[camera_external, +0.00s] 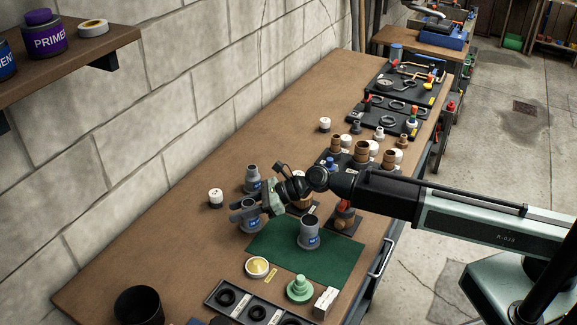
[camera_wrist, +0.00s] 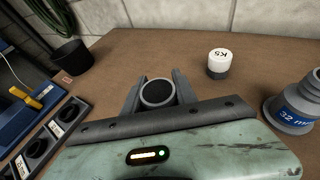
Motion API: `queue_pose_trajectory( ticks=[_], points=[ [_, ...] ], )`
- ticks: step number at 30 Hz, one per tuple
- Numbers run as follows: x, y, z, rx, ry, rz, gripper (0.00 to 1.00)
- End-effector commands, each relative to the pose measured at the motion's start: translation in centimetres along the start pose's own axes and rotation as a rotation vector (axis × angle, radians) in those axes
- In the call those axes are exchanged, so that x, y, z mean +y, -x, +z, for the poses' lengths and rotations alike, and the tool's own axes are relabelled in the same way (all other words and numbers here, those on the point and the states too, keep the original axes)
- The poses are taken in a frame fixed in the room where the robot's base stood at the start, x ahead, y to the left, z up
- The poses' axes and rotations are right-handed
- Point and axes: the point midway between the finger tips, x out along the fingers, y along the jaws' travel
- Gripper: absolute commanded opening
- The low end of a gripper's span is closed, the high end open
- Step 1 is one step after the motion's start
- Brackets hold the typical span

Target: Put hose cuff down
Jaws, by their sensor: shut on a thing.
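My gripper (camera_external: 243,210) is shut on a grey hose cuff (camera_external: 250,222) with a blue label, left of the green mat (camera_external: 275,262). In the wrist view the cuff (camera_wrist: 158,93) shows as a round, dark opening between my two fingers (camera_wrist: 157,88). It looks upright and low over the brown bench; I cannot tell whether its base touches the wood. A second grey cuff (camera_external: 252,177) stands just behind it, and a third cuff (camera_external: 309,236) stands on the green mat. A cuff marked 32 mm (camera_wrist: 292,108) stands at the right of the wrist view.
A white-topped cap (camera_external: 216,197), marked K5 in the wrist view (camera_wrist: 218,65), stands close by. A black bucket (camera_external: 139,306) and a tray with dark rings (camera_external: 213,298) are at the front. Bare bench lies left of my gripper, toward the block wall (camera_external: 120,150).

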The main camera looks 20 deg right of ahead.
Motion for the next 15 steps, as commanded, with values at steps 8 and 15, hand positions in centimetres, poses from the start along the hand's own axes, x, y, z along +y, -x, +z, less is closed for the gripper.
queue_pose_trajectory(
  ticks=[8, 15],
  points=[
    [0.1, 2.6, 6.3, 0.0, 0.0, 0.0, 0.0],
    [0.2, 3.2, 7.7, 0.0, 0.0, 0.0, 0.0]
  ],
)
